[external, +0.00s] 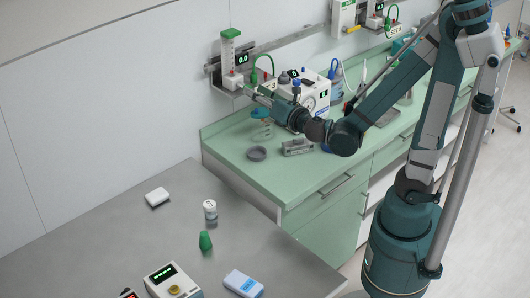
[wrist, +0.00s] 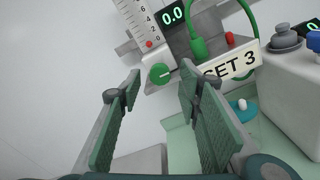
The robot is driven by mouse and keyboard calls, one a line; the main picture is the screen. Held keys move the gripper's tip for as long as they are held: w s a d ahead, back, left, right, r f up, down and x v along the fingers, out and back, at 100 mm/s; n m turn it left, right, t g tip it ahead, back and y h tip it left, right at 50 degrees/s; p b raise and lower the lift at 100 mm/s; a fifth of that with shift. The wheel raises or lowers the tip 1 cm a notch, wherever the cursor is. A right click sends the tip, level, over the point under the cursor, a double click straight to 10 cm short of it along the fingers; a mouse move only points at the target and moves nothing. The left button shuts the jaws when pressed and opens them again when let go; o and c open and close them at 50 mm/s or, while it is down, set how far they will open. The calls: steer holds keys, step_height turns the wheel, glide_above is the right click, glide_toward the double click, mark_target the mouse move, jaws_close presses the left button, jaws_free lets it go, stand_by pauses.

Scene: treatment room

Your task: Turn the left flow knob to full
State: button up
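The left flow unit (external: 230,50) hangs on the wall rail, a clear scale tube with a green top and a dark display (external: 243,58) reading 0.0. In the wrist view, its round green flow knob (wrist: 160,74) sits below the tube (wrist: 138,20), with a pale mark pointing to the right. The red float (wrist: 150,44) is at the bottom of the scale, by 0. My gripper (wrist: 160,88) is open and empty; the knob appears between its fingertips, apparently just beyond them. In the external view, my gripper (external: 256,96) is close below the unit, and the knob cannot be made out.
A "SET 3" sign (wrist: 231,64) and a green hose (wrist: 197,45) are right of the knob. A white machine (external: 314,90) stands on the green counter (external: 240,165). A second flow unit (external: 344,14) hangs farther right. The grey table (external: 120,235) holds small items.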

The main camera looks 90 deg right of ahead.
steer(key=v, duration=0.9)
stand_by(0.8)
steer(key=s+a+f+m+g+y, duration=0.2)
steer(key=a+f+m+g+y, duration=0.2)
steer(key=a+f+m+y, duration=0.75)
steer(key=s+a+r+m+g, duration=0.1)
steer(key=s+a+r+m, duration=0.1)
steer(key=a+m, duration=0.3)
steer(key=s+a+r+m+y, duration=0.1)
steer(key=s+a+r+m, duration=0.1)
steer(key=a, duration=0.7)
steer(key=s+m, duration=0.1)
steer(key=m, duration=0.1)
steer(key=shift+s+m+g, duration=0.3)
steer(key=shift+m+g, duration=0.05)
steer(key=shift+g, duration=0.05)
